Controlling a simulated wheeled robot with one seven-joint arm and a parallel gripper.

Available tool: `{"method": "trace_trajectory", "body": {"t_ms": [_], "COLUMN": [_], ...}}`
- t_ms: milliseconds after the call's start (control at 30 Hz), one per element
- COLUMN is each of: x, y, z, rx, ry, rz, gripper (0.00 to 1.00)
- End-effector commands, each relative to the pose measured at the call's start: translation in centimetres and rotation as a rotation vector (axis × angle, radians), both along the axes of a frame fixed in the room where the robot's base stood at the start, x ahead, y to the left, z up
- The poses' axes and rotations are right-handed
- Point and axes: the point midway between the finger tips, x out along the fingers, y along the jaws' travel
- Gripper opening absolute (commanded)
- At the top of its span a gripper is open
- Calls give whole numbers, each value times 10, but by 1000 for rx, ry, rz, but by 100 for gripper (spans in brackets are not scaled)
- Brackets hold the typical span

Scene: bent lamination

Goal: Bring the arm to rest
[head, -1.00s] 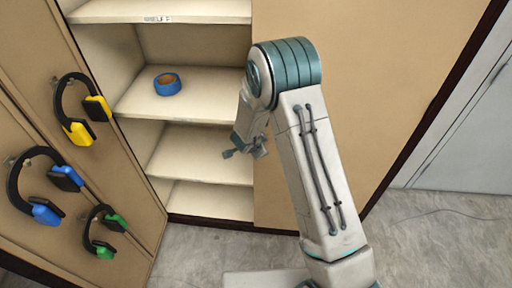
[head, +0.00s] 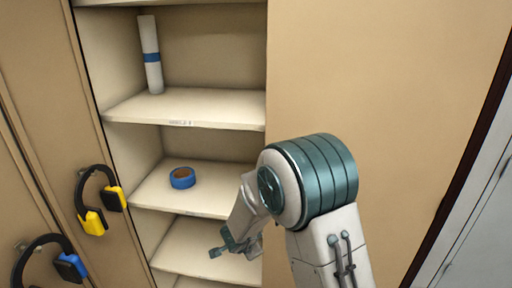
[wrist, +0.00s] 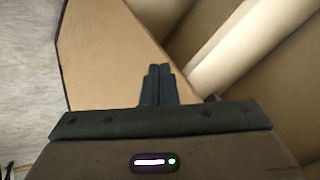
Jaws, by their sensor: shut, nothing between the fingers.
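My gripper (head: 229,247) hangs at the end of my folded arm, in front of the lower shelves of the open cabinet (head: 370,90). In the wrist view my gripper (wrist: 159,72) shows its two dark fingers side by side, shut with nothing between them. Cabinet panels and a pale shelf edge lie beyond the fingertips in that view. The fingers appear apart from the shelves.
A blue tape roll (head: 182,178) lies on a middle shelf. A white roll with a blue band (head: 151,55) stands on the shelf above. Yellow ear defenders (head: 100,200) and blue ear defenders (head: 48,260) hang on the open door at left. Floor (wrist: 28,70) shows in the wrist view.

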Motion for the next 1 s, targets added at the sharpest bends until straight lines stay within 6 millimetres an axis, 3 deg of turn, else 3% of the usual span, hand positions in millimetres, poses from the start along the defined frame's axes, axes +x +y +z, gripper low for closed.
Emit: {"method": "trace_trajectory", "body": {"t_ms": [100,233,367,500,700,1000], "x": [4,-6,-29,-64,-128,-227], "y": [-1,-3,-11,-27,-65,-139], "z": [43,89,127,158,182,190], "rx": [55,88,84,43,-73,-298], "ry": [-47,-77,-86,-68,15,233], "rz": [126,300,467,628,813,940], "gripper": [0,0,0,0,0,0]}}
